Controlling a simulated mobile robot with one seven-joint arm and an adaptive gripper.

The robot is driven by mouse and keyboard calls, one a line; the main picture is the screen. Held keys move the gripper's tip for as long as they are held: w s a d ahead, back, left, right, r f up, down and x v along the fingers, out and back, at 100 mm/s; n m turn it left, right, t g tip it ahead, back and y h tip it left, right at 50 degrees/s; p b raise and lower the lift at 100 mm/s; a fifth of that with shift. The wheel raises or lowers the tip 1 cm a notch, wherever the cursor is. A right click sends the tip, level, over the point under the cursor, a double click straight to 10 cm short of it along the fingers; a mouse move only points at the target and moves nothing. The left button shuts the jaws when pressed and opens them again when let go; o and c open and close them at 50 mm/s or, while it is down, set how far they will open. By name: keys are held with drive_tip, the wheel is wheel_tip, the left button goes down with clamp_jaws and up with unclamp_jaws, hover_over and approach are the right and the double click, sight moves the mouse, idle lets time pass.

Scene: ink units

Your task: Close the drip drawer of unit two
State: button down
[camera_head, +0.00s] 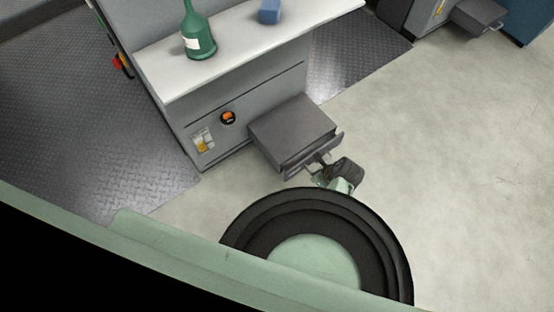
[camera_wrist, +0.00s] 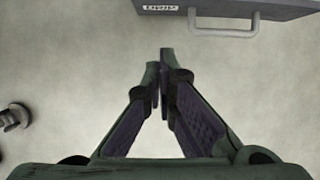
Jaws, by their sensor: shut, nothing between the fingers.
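The drip drawer (camera_head: 292,130) is a grey box standing out, open, from the lower front of a grey unit (camera_head: 255,95). Its front has a handle and, in the wrist view (camera_wrist: 215,12), a small white label. That view shows the drawer front and handle at the top edge, beyond my fingertips. My gripper (camera_head: 320,174) is low in front of the drawer's handle side. In the wrist view my gripper (camera_wrist: 160,80) is shut and empty, with floor showing between its tips and the handle. I cannot read a unit number.
Another grey drawer (camera_head: 478,14) sticks out from a unit at the back right. Pale floor (camera_head: 450,150) to the right is clear. A dark round object (camera_wrist: 14,117) is at the wrist view's left edge.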

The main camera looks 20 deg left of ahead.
drive_tip(key=w+a+f, duration=0.4)
drive_tip(key=a+f, duration=0.2)
drive_tip(key=f, duration=0.3)
drive_tip(key=shift+a, duration=0.25)
drive_tip(key=w+a, duration=0.1)
drive_tip(key=a, duration=0.1)
drive_tip(key=w+a, duration=0.1)
drive_tip(key=a, duration=0.1)
drive_tip(key=shift+w+b, duration=0.4)
